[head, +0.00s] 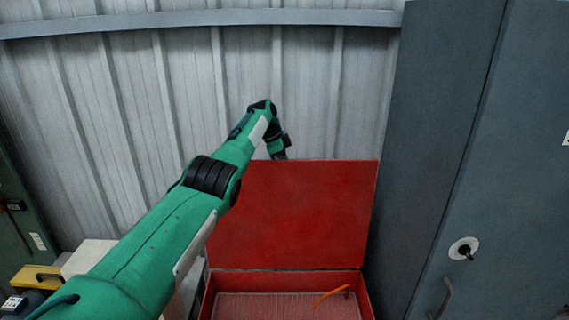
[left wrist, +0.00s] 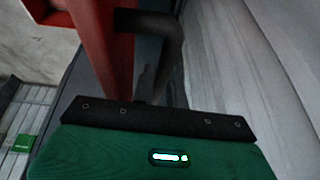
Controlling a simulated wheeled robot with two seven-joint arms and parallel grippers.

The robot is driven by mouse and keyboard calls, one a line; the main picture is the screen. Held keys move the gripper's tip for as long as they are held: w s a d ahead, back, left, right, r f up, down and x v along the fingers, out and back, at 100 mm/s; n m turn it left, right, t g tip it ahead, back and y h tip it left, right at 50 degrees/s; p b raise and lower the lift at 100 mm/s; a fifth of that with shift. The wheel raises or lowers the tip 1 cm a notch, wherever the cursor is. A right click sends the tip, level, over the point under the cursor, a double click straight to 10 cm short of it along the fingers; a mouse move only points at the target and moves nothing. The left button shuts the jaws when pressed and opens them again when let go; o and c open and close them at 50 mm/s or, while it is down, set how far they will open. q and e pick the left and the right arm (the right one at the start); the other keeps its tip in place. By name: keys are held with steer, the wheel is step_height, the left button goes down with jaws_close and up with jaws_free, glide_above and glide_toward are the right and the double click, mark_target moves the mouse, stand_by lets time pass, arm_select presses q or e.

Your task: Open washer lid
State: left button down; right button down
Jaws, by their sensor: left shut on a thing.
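The red washer lid (head: 305,215) stands raised, close to upright, at the back of the open red washer basin (head: 208,300). My left arm reaches over from the left, and my left gripper (head: 281,152) is at the lid's top edge, shut on the lid. In the left wrist view the red lid (left wrist: 108,50) is seen close up along its edge, next to a dark bent piece (left wrist: 172,50). The fingertips' exact contact is hard to make out there. My right gripper is not in view.
An orange tool-like piece (head: 331,296) lies over the ribbed basin inside. A tall grey cabinet (head: 490,170) stands close on the right. A corrugated metal wall (head: 330,90) is behind the lid. A yellow item (head: 36,278) and a pale box (head: 88,256) are at lower left.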

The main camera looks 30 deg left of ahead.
arm_select(q)
steer(key=shift+f, duration=0.25)
steer(key=c, duration=1.7)
jaws_free()
steer(key=shift+o, duration=1.3)
steer(key=shift+w, duration=0.15)
